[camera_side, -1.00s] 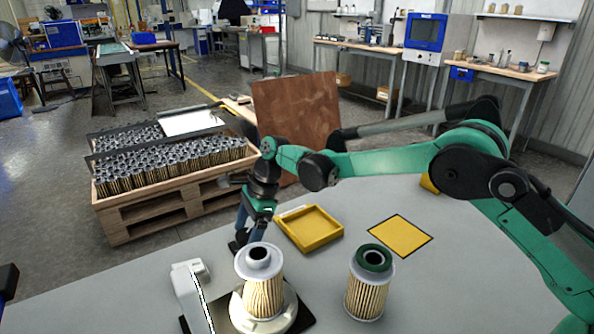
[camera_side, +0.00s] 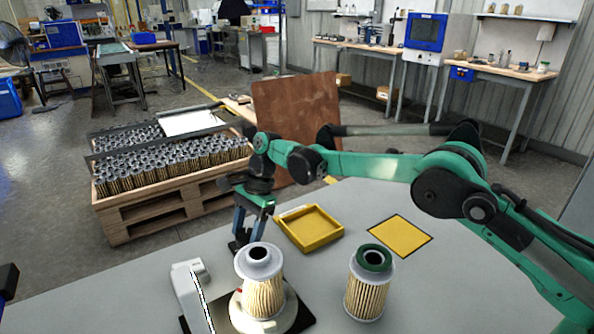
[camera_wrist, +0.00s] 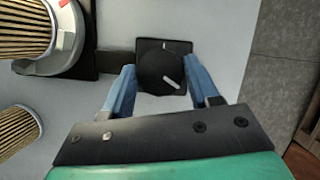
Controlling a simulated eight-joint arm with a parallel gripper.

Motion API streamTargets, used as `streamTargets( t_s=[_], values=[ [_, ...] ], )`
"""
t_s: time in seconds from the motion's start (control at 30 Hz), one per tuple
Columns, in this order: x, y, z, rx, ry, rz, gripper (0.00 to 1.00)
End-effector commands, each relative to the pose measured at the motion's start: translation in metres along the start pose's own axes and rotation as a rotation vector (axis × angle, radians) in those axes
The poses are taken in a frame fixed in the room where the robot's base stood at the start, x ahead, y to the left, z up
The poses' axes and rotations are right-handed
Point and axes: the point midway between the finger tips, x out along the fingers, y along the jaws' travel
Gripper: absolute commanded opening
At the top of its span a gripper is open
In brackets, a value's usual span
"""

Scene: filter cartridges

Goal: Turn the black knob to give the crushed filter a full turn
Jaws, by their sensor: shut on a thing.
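The black knob (camera_wrist: 160,72) with a white mark sits on a dark square plate in the wrist view. My gripper (camera_wrist: 160,68) has its blue fingers on either side of it and is shut on it. In the side view my gripper (camera_side: 240,243) points down behind the turntable, and the knob is mostly hidden. A pleated filter with a pale grey cap (camera_side: 262,293) stands on the round white turntable (camera_side: 293,310), slightly tilted; it also shows in the wrist view (camera_wrist: 25,32). A red mark shows at the turntable's left edge (camera_side: 239,290).
A green-capped filter (camera_side: 370,288) stands to the right. A yellow tray (camera_side: 308,230) and a yellow square (camera_side: 400,237) lie behind. A crate of filters (camera_side: 165,205) stands beyond the table.

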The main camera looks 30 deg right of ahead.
Motion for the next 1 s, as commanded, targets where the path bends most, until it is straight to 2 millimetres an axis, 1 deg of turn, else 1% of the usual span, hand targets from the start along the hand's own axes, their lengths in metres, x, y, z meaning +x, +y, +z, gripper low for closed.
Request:
streamTargets(
  t_s=[0.2,0.4,0.9,0.93,0.97,1.0],
  values=[
    [-0.0004,-0.0005,0.0,-0.111,-0.001,0.048,0.01],
    [-0.0006,-0.0006,0.0001,-0.17,0.0,0.072,0.01],
    [-0.0007,-0.0004,0.0001,-0.189,0.0,0.081,0.01],
    [-0.0007,-0.0004,0.0001,-0.188,0.0,0.081,0.63],
    [-0.0007,-0.0004,0.0,-0.188,0.0,0.081,0.71],
    [-0.0006,-0.0005,0.0,-0.188,0.0,0.08,0.83]
  ],
)
